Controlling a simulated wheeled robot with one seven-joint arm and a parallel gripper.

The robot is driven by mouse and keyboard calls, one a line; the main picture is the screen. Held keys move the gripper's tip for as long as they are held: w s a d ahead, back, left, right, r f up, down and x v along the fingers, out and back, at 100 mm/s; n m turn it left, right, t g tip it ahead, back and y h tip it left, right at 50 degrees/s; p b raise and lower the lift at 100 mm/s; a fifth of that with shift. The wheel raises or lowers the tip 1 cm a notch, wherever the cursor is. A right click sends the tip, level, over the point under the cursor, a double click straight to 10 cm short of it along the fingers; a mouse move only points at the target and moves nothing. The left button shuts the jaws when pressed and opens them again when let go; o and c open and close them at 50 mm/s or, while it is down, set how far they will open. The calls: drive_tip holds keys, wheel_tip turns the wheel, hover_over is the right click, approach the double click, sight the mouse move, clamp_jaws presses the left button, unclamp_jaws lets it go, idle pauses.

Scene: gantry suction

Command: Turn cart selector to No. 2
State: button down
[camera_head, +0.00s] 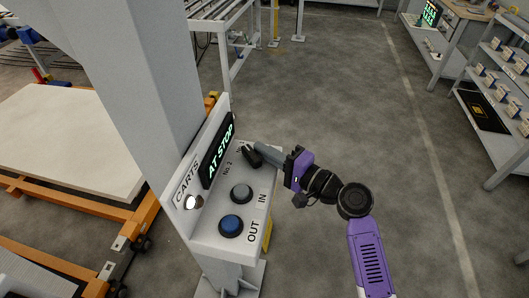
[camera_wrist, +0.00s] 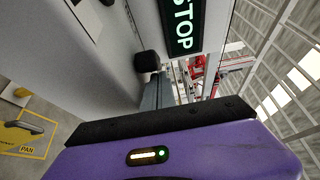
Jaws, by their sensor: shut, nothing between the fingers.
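The cart control box (camera_head: 205,240) has a sloped grey top and an upright panel with the word CARTS. The black cart selector (camera_head: 250,157) sits at the far end of the top, beside the "No. 2" label (camera_head: 228,169). My gripper (camera_head: 261,149) is shut, with its grey fingers at the selector, partly covering it. The wrist view shows a black block (camera_wrist: 147,62), apparently the selector, at the tips of my fingers (camera_wrist: 158,92). Contact and the selector's exact pointing direction cannot be made out.
A lit display (camera_head: 218,150) reads AT STOP. A thick grey post (camera_head: 135,60) rises behind the box. Floor to the right is clear; shelves (camera_head: 500,100) stand far right.

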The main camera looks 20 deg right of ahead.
sight(250, 146)
drive_tip(key=shift+w+f+n+g+y+b, duration=0.2)
drive_tip(key=shift+n+g+y+b, duration=0.3)
drive_tip(key=shift+n+y+b, duration=0.35)
drive_tip(key=n+g+y+b, duration=0.2)
drive_tip(key=y+b, duration=0.1)
drive_tip(key=shift+w+a, duration=0.1)
drive_tip(key=shift+w, duration=0.25)
drive_tip(key=n+g+y+b, duration=0.1)
drive_tip(key=n+g+b, duration=0.1)
drive_tip(key=g, duration=0.1)
drive_tip(key=w+n+g+y+b, duration=0.1)
drive_tip(key=shift+a+r+y, duration=0.1)
drive_tip(key=shift+a+y, duration=0.15)
drive_tip(key=shift+y, duration=0.1)
drive_tip(key=shift+a+g, duration=0.25)
drive_tip(key=shift+g, duration=0.05)
drive_tip(key=shift+w+a+r, duration=0.1)
drive_tip(key=shift+w, duration=0.05)
drive_tip(key=shift+w+a, duration=0.15)
drive_tip(key=shift+a, duration=0.05)
drive_tip(key=shift+d, duration=0.1)
drive_tip(key=b+v, duration=0.1)
drive_tip(key=v, duration=0.6)
drive_tip(key=shift+s+d, duration=0.25)
